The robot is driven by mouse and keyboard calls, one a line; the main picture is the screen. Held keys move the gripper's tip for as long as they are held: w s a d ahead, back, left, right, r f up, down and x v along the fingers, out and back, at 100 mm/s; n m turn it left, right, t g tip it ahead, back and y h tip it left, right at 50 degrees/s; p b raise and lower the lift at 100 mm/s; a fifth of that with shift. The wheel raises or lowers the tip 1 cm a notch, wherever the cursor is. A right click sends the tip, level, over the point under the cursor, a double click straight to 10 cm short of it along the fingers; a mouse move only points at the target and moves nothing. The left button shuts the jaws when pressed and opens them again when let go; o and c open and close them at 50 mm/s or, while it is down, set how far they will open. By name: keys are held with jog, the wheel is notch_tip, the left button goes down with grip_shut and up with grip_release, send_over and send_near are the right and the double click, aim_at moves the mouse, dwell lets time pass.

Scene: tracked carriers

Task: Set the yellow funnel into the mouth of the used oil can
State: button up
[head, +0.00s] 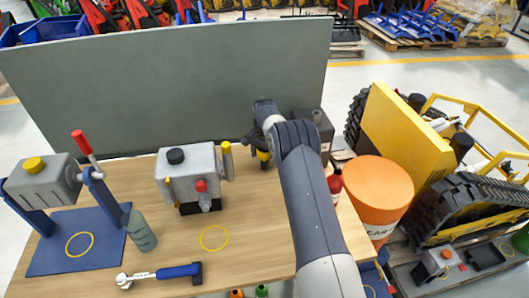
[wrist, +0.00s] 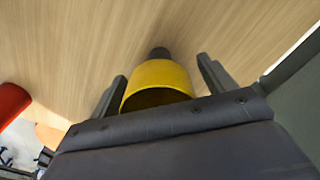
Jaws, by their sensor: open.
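The yellow funnel (head: 263,156) is at the back of the wooden table, under my gripper (head: 260,142). In the wrist view the funnel (wrist: 158,76) has its wide end toward me and its dark narrow end away. My gripper (wrist: 161,68) is open, with one finger on each side of the funnel; I cannot tell whether either touches it. A dark grey can (head: 326,130) with a round neck stands just right of my wrist, partly hidden by my arm; it looks like the used oil can.
A grey unit with a black cap (head: 176,156) stands mid-table. A lever device (head: 45,180), a grey-green bottle (head: 139,230) and a blue-handled tool (head: 176,271) are left. A red bottle (head: 336,182) is right of my arm. A grey panel (head: 170,85) stands behind.

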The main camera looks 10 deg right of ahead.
jog(key=shift+c, duration=0.4)
jog(key=c, duration=1)
